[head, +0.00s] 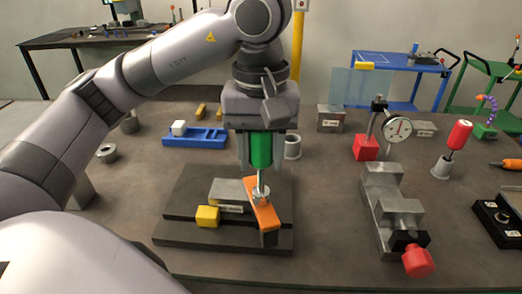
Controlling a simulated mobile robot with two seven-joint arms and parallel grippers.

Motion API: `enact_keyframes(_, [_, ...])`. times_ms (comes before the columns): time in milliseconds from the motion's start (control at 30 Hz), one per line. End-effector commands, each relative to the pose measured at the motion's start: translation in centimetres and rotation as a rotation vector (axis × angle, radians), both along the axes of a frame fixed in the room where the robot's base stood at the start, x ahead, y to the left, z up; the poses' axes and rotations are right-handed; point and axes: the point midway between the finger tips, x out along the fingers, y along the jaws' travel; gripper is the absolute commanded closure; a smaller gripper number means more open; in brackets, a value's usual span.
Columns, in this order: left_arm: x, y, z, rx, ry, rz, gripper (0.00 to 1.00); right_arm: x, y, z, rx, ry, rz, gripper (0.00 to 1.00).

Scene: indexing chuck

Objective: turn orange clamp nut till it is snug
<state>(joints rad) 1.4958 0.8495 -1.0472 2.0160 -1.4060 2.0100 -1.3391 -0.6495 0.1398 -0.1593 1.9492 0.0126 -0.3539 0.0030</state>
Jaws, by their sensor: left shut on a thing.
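My left gripper (261,160) points down and is shut on the green handle (261,147) of a driver tool. The tool's metal shaft (261,181) runs down to the nut (261,196) on the orange clamp (264,214). The tool looks upright and its tip meets the nut area; exact seating is too small to tell. The orange clamp lies across the right end of a grey metal block (230,190) on a dark stepped plate (180,207). My right gripper is not in view.
A yellow block (207,216) sits at the plate's front. A grey vise with a red knob (418,262) and a dial gauge (397,128) on a red base stand to the right. A blue tray (195,137) is behind left. Table between plate and vise is clear.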

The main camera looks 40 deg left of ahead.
Motion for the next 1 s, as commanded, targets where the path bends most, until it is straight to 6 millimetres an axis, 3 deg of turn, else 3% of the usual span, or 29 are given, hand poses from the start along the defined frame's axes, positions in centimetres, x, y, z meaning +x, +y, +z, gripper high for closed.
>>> enact_keyframes(67, [0.00,0.00,0.04,0.000,0.000,0.000,1.00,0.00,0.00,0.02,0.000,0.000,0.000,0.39])
enact_keyframes(100, [0.00,0.00,0.04,0.000,0.000,0.000,0.73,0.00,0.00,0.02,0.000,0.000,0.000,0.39])
enact_keyframes(200, [0.00,0.00,0.03,0.000,0.000,0.000,1.00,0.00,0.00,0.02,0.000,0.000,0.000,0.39])
enact_keyframes(367, [0.00,0.01,0.03,0.000,0.000,-0.034,1.00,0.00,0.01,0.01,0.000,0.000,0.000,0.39])
enact_keyframes(667, [-0.02,0.06,0.04,0.000,0.000,-0.284,1.00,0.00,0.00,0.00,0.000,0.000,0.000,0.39])
enact_keyframes(1000, [-0.02,0.06,0.04,0.000,-0.001,-0.308,1.00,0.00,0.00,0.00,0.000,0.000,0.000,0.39])
